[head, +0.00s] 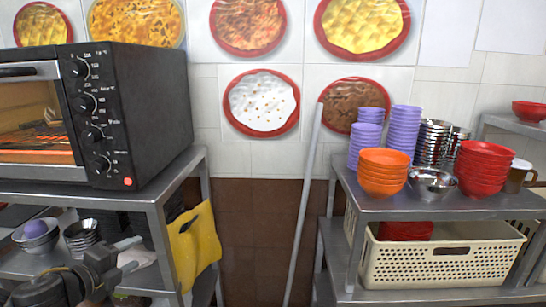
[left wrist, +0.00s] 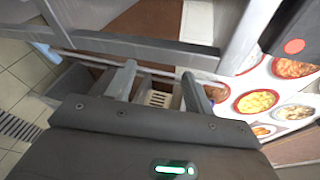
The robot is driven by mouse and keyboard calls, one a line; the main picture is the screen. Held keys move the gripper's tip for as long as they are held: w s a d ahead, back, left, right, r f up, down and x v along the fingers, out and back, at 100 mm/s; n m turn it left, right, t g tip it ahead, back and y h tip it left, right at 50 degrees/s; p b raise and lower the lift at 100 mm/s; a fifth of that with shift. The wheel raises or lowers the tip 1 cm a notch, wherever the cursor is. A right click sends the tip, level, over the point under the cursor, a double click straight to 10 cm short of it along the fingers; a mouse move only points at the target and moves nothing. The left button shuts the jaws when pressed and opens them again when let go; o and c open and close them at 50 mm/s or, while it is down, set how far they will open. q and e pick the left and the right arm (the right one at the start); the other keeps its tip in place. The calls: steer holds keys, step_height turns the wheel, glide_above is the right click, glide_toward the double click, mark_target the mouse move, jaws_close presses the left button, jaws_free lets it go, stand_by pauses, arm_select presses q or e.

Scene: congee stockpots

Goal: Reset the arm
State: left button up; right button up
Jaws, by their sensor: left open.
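My left gripper (head: 130,255) is at the lower left of the head view, beside the left metal rack near its lower shelf. Its two fingers point right and are spread apart with nothing between them. In the left wrist view the same gripper (left wrist: 158,85) shows two separated grey fingers with an empty gap. My right gripper is in neither view.
A black oven (head: 150,110) stands on the left rack (head: 150,195). Metal bowls (head: 82,237) sit below. A grey pole (head: 304,205) leans centrally. The right rack (head: 430,208) holds bowl stacks above a cream basket (head: 440,262).

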arm_select(q)
steer(key=s+d+f+n+g+y, duration=0.2)
steer(key=s+d+f+n, duration=0.1)
steer(key=s+f+n, duration=0.55)
steer(key=s+d+f+n+g+y, duration=0.2)
steer(key=s+d+f+n+g, duration=0.25)
steer(key=f, duration=0.75)
steer(key=s+d+f+n+g, duration=0.2)
steer(key=s+d+f+n, duration=0.15)
steer(key=s, duration=0.55)
steer(key=s+d+f+n+g, duration=0.25)
steer(key=s+f+n, duration=0.2)
steer(key=s, duration=0.45)
step_height(320, 180, down, 25)
steer(key=g, duration=0.1)
steer(key=s+a+f+g, duration=0.1)
steer(key=s+a+f, duration=0.2)
steer(key=s+f, duration=1.3)
steer(key=shift+s+a+f+m+h, duration=0.2)
steer(key=shift+s+m+h, duration=0.15)
steer(key=shift+s, duration=0.25)
steer(key=shift+c, duration=0.4)
